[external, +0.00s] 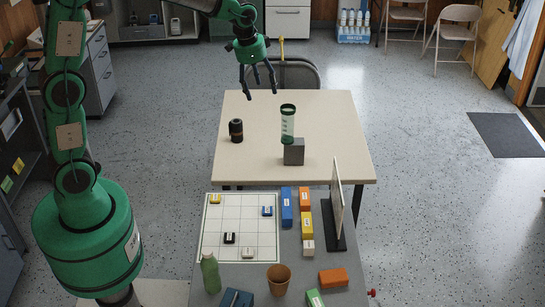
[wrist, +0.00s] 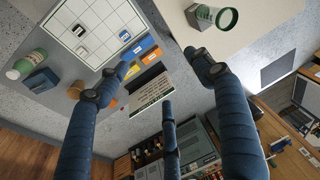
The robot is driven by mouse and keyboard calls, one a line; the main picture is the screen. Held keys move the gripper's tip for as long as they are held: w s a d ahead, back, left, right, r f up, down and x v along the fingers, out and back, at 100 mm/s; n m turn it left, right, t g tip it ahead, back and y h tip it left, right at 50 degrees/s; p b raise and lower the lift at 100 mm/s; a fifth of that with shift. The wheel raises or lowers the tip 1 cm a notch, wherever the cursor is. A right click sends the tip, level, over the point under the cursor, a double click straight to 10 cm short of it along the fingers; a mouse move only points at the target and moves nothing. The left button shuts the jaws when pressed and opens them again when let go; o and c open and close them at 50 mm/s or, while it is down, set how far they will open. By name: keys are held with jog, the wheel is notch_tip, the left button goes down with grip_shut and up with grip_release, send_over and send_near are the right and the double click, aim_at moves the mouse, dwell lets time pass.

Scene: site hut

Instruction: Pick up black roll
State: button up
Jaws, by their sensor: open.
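The black roll (external: 236,130) stands upright near the left side of the beige table (external: 335,165) in the external view. It is a short dark cylinder with a brownish band. I cannot make it out in the wrist view. My gripper (external: 261,88) is open and empty, with its three dark fingers spread and pointing down. It appears above the far part of the table, up and to the right of the roll in the external view, and apart from it. In the wrist view, the spread fingers of my gripper (wrist: 160,75) have nothing between them.
A clear green-rimmed cup (external: 288,125) stands by a grey block (external: 294,152), right of the roll. A grey table (external: 195,280) in front holds a grid board (external: 240,213), several coloured blocks, an upright panel (external: 337,205) and a green bottle (external: 210,273). A chair (external: 300,73) stands behind.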

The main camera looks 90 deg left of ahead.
jog(key=a+f, duration=0.7)
jog(key=a, duration=0.4)
jog(key=n+g+h+p, duration=0.1)
jog(key=g+p, duration=0.1)
send_over(236, 121)
notch_tip(236, 121, down, 27)
jog(key=shift+a, duration=0.1)
jog(key=shift+f+b, duration=0.35)
jog(key=shift+f, duration=3.95)
jog(key=shift+f, duration=0.1)
jog(key=shift+s+f, duration=0.1)
jog(key=shift+f, duration=2.4)
